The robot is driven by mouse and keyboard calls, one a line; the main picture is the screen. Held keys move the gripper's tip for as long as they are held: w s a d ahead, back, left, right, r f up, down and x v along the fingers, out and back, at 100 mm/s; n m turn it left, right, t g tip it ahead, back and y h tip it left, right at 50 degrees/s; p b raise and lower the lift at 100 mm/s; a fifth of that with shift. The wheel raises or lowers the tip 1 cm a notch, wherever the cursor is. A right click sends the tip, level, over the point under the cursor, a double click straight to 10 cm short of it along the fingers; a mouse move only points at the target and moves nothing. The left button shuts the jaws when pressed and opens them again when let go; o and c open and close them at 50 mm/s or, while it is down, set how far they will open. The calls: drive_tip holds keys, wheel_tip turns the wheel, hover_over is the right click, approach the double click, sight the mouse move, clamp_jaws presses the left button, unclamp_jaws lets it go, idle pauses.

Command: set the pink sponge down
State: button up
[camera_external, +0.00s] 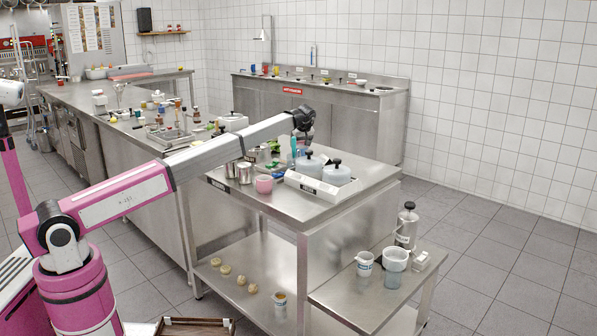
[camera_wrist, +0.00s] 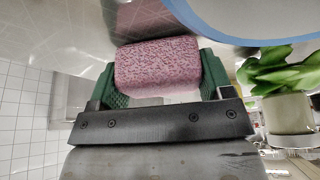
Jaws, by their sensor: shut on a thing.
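The pink sponge (camera_wrist: 157,66) is speckled and sits between the two green fingers of my gripper (camera_wrist: 158,78) in the wrist view. The fingers touch its left and right ends, so the gripper is shut on it. In the external view my gripper (camera_external: 302,140) is over the far part of the steel table (camera_external: 310,212), near the lidded pots. The sponge is small and partly hidden there. I cannot tell from these views whether its underside touches a surface.
A white tray with lidded pots (camera_external: 336,174) stands on the table near my gripper. A pink mug (camera_external: 264,184) and metal canisters (camera_external: 245,172) stand to the left. In the wrist view a potted plant (camera_wrist: 287,112) is at right and a blue-rimmed round thing (camera_wrist: 250,40) at the top.

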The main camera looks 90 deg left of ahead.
drive_tip(key=shift+f, duration=0.15)
drive_tip(key=o, duration=1)
drive_tip(key=shift+c, duration=0.2)
drive_tip(key=v, duration=1.2)
drive_tip(key=shift+w+d, duration=0.15)
drive_tip(key=shift+w, duration=0.05)
